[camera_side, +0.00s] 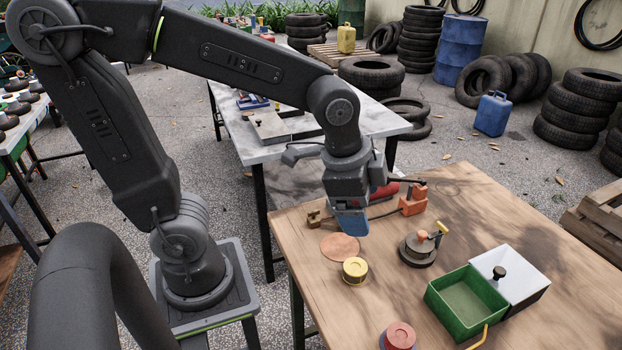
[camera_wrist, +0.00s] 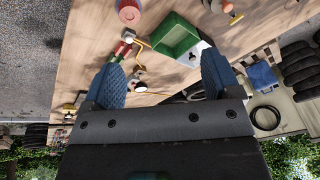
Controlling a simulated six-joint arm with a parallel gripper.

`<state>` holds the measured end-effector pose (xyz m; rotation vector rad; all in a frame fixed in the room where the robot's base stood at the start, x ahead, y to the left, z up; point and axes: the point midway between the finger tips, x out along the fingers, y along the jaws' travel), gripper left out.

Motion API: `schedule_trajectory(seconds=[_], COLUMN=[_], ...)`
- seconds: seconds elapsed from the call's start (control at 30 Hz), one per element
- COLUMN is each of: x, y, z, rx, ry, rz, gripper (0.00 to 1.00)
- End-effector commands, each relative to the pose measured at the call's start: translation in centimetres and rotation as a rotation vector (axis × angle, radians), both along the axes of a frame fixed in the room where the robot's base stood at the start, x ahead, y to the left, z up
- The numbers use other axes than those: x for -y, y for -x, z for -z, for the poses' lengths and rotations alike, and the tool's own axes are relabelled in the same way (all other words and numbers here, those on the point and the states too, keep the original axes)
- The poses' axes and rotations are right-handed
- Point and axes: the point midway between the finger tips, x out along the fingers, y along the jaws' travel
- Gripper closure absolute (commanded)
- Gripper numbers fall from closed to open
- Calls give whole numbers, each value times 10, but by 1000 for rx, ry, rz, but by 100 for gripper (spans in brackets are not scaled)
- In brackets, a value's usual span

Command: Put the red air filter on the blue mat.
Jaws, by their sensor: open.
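A red, pinkish cylinder that looks like the red air filter (camera_side: 400,336) stands on the wooden table at the bottom edge of the side view, partly cut off. It also shows at the top of the wrist view (camera_wrist: 128,11). A bluish rim shows low around it; I cannot tell if this is part of it or the blue mat. No separate blue mat is plainly visible. My gripper (camera_side: 350,222) has blue fingers and hangs above the table's far left part, well away from the red cylinder. In the wrist view my gripper (camera_wrist: 163,78) is open with nothing between its fingers.
A yellow cylinder (camera_side: 355,270) stands near an orange disc (camera_side: 340,247) below my gripper. A dark round part with a brass top (camera_side: 420,247), a green bin (camera_side: 466,304) and a white box (camera_side: 520,268) stand to the right. An orange tool (camera_side: 413,201) lies at the back.

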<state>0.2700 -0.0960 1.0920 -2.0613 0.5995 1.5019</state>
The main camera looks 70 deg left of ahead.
Motion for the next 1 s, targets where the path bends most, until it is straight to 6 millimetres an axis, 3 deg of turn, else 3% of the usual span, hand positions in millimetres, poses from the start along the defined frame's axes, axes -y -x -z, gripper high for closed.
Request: schedule_trajectory(seconds=[0.1,0.33,1.0], x=[-24,-45,-48], y=[28,61,66], z=[-19,-30,-31], rx=[76,159,173], ry=[79,195,220], rz=[-270,-599,-659], gripper=[17,17,17])
